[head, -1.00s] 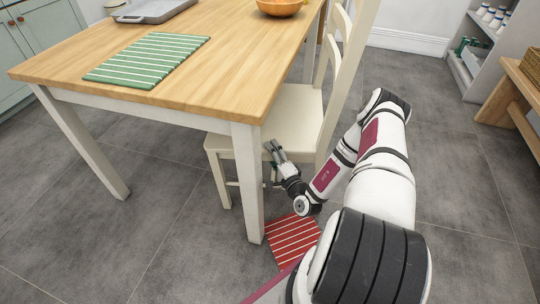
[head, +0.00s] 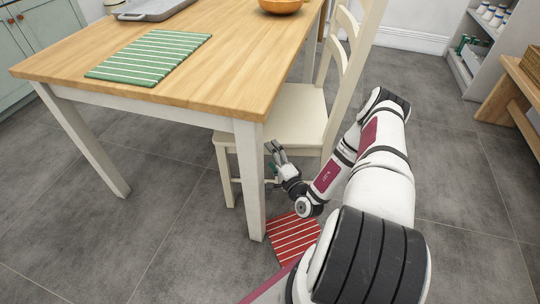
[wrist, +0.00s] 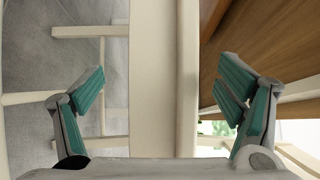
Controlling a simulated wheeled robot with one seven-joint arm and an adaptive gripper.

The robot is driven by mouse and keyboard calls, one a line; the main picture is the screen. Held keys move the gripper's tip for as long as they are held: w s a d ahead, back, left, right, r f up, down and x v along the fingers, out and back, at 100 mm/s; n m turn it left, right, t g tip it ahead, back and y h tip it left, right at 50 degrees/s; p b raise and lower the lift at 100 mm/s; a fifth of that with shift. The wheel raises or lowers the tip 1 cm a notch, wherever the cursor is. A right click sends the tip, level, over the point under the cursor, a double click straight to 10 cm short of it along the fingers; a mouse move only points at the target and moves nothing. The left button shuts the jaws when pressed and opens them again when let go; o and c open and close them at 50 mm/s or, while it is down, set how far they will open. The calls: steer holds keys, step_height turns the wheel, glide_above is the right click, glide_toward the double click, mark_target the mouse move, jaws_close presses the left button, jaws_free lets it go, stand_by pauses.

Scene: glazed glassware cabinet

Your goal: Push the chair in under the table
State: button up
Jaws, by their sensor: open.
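The cream wooden chair (head: 298,115) stands upright at the table's right side. Its seat is partly under the wooden table (head: 200,75), and its slatted back is outside, to the right. The table's near white leg (head: 250,180) hides part of the chair. My gripper (head: 274,149) is low beside the seat, just right of that leg, with its fingers apart. In the wrist view, my open gripper (wrist: 165,95) has a cream chair part (wrist: 152,80), seemingly the seat edge, between its fingers. I cannot tell whether they touch it.
A red striped mat (head: 293,238) lies on the floor by the table leg, below my gripper. A green striped mat (head: 150,57), a bowl (head: 280,6) and a grey tray (head: 150,8) are on the table. A wooden bench (head: 512,95) stands at right. Grey floor between is clear.

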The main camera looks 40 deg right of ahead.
steer(key=s+a, duration=0.2)
steer(key=s, duration=0.9)
steer(key=shift+s+d, duration=0.1)
steer(key=shift+d, duration=0.05)
